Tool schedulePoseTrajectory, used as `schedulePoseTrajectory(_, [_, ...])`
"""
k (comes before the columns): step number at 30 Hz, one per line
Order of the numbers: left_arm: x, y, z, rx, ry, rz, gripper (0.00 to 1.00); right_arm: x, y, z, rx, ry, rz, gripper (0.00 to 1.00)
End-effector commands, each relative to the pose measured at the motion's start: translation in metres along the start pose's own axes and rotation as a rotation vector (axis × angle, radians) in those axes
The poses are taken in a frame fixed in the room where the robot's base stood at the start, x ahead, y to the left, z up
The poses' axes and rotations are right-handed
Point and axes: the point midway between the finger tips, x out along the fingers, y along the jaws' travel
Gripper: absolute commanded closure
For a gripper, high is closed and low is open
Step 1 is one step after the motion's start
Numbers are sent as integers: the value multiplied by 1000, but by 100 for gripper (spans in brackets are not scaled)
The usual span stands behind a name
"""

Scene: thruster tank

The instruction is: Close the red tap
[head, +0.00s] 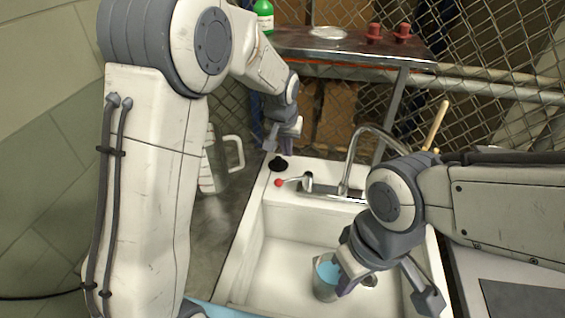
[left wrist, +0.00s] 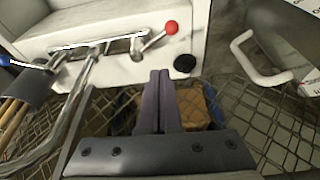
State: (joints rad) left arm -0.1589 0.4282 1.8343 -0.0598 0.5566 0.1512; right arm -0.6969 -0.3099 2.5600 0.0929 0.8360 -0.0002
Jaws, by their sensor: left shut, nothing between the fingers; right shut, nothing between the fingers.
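The red tap is a short metal lever with a red ball end (head: 278,183) at the back left of the white sink, beside the curved spout (head: 348,160). In the left wrist view the red ball (left wrist: 171,27) is at the top, right of centre, with its lever slanting down-left to the metal tap base (left wrist: 95,44). My left gripper (head: 270,142) is behind the sink's back left corner, apart from the red ball; its shut, empty fingers (left wrist: 158,75) point toward the sink rim. My right gripper (head: 348,280) is shut over the basin, overlapping a cup in view.
A cup with blue contents (head: 326,272) stands in the basin. A blue ball (left wrist: 4,60) marks the other tap. A jug (head: 222,165) is left of the sink; a mesh fence (head: 500,50) stands behind.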

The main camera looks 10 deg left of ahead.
Motion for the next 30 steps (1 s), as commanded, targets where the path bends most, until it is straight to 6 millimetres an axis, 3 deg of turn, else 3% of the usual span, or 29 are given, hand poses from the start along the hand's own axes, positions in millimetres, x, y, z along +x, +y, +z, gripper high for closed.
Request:
schedulePoseTrajectory(1, [8, -13, -11, -27, 8, -11, 100, -3, 0, 0, 0, 0, 0, 100])
schedulePoseTrajectory(5, [20, -26, -24, -55, 26, -21, 100, -5, 0, 0, 0, 0, 0, 100])
schedulePoseTrajectory(11, [45, -26, -25, -54, 24, -22, 100, -12, -1, -1, 0, 0, 0, 100])
schedulePoseTrajectory(22, [119, -28, -26, -53, 24, -22, 100, -34, -2, -2, 2, 0, 0, 100])
schedulePoseTrajectory(30, [112, -25, 7, -53, 27, -22, 100, -42, -3, -2, 2, 0, 0, 100])
